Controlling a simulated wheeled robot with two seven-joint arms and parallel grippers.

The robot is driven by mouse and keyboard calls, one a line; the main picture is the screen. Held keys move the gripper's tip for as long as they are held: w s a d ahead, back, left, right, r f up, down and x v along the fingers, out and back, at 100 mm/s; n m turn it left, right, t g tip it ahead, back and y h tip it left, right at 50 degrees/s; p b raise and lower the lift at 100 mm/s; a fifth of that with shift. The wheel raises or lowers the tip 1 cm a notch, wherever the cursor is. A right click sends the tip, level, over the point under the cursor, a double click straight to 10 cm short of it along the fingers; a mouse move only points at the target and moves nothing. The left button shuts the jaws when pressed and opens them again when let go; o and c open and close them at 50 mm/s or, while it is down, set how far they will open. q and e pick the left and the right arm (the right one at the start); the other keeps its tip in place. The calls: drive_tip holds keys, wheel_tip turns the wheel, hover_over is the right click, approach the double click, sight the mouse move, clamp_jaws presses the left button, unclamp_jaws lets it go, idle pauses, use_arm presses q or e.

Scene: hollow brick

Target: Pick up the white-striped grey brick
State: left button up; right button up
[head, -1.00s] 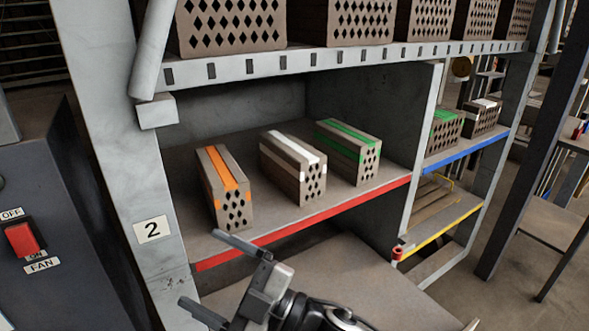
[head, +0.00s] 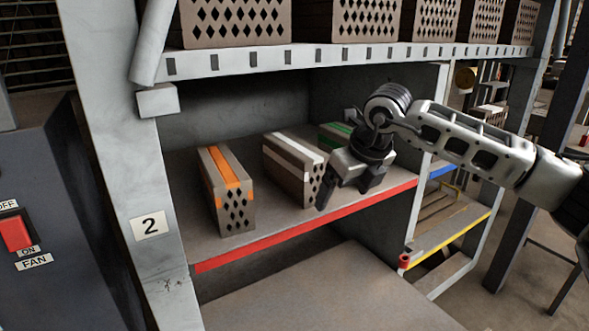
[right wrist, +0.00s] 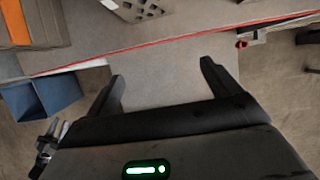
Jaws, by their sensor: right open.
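The white-striped grey brick (head: 285,170) stands on the red-edged shelf, between two other bricks. Its holed end faces outward and is partly covered at the right by my right gripper (head: 344,194). In the right wrist view, the end of the brick (right wrist: 135,9) is cut off by the top edge. My right gripper is open and empty. Its fingers (right wrist: 162,72) point towards the shelf's front edge, apart from the brick, which lies beyond them, a little to the left. My left gripper is not in view.
An orange-striped brick (head: 227,190) stands to the left, and a green-striped brick (head: 335,134) behind my gripper is mostly hidden. An upper shelf (head: 340,57) carrying several holed bricks hangs above. A grey post (head: 125,150) bounds the bay at left.

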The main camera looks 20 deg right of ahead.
sight(294, 167)
drive_tip(key=w, duration=0.3)
drive_tip(key=w+a+p, duration=0.1)
drive_tip(key=w, duration=0.7)
drive_tip(key=shift+w+a+p, duration=0.25)
drive_tip(key=shift+a+p, duration=0.15)
drive_tip(key=shift+w+f, duration=0.15)
drive_tip(key=shift+f, duration=0.4)
drive_tip(key=c, duration=1.8)
drive_tip(key=shift+w+r, duration=0.1)
drive_tip(key=shift+r, duration=0.1)
